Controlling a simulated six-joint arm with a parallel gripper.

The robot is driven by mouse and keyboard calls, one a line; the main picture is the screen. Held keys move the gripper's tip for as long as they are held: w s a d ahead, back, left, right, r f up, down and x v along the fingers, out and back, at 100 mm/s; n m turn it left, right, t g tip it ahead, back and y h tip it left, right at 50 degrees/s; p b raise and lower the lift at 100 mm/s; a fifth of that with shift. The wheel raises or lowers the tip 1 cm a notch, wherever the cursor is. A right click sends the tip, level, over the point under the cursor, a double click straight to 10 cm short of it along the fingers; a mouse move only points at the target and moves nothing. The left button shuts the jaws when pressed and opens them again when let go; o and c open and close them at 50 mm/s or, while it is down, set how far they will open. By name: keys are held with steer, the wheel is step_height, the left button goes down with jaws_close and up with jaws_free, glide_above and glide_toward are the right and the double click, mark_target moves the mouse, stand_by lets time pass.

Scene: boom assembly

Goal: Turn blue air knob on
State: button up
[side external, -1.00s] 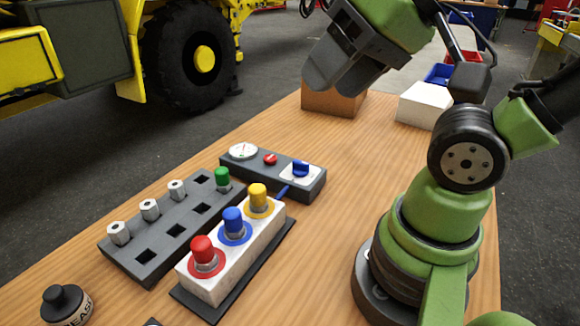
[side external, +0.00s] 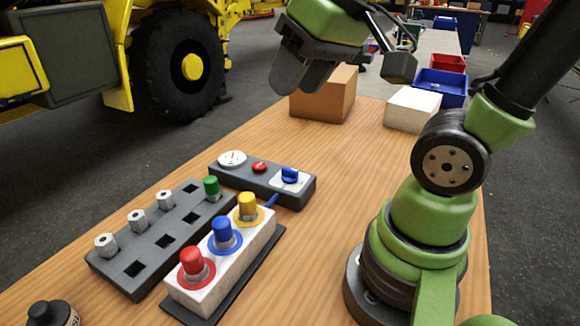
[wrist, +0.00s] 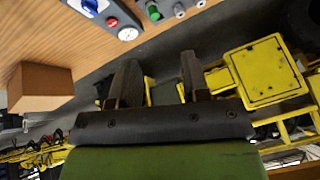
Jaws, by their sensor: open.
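The blue air knob (side external: 289,175) sits on a white plate at the right end of a grey control box on the table. It also shows at the top left of the wrist view (wrist: 91,5). The box carries a red button (side external: 259,167) and a white gauge (side external: 232,158) to the knob's left. My gripper (side external: 300,85) is raised in the air above and behind the box, well apart from the knob. In the wrist view its two fingers (wrist: 158,75) are spread with nothing between them.
A white block (side external: 190,292) with red, blue and yellow capped fittings stands in front of the box. A grey rack (side external: 150,245) with hex nuts and a green cap is left of it. A brown box (side external: 325,100) and white box (side external: 412,110) stand at the back.

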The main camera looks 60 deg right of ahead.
steer(key=w+d+f+n+g+h, duration=0.1)
steer(key=w+d+f+g, duration=0.2)
steer(key=w+d+f, duration=0.3)
steer(key=n+g, duration=0.2)
steer(key=g, duration=0.1)
glide_above(290, 169)
step_height(290, 169, down, 9)
step_height(290, 169, down, 10)
steer(key=shift+r, duration=0.15)
steer(key=shift+c, duration=0.2)
jaws_close()
